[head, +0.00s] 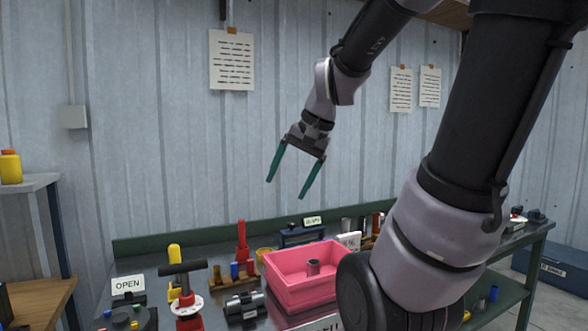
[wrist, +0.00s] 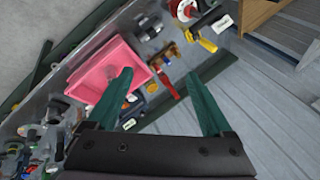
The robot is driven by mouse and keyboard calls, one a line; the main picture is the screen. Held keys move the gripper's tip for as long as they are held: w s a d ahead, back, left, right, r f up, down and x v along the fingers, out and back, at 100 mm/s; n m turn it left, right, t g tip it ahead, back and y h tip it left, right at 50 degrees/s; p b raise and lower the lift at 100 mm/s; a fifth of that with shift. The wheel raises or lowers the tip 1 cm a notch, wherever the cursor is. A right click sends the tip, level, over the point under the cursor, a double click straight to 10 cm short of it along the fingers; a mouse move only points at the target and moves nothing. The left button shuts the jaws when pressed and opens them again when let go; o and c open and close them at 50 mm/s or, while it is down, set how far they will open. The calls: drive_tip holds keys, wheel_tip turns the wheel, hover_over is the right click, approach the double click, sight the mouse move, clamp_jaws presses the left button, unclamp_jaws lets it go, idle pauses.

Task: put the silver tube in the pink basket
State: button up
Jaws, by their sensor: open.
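The pink basket (head: 290,291) stands on the workbench, and it also shows in the wrist view (wrist: 88,82). My gripper (head: 286,189) is open and empty, high above the bench and to the upper left of the basket in the head view. In the wrist view its green fingers (wrist: 159,73) are spread with nothing between them. Whether the tube shows in the wrist view is hard to tell.
The green-edged bench (head: 140,246) is crowded. A red-based clamp-like tool (head: 188,305), a grey cylindrical part (head: 245,306), a rack with small coloured pieces (head: 235,274) and a red upright tool (head: 243,245) stand left of the basket. The air around my gripper is clear.

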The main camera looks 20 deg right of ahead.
drive_tip(key=s+a+r+n+t+h, duration=0.1)
drive_tip(key=s+r+n+t, duration=0.1)
drive_tip(key=s, duration=0.3)
drive_tip(key=shift+r+n, duration=0.5)
drive_tip(key=shift+r, duration=0.15)
idle(1.7)
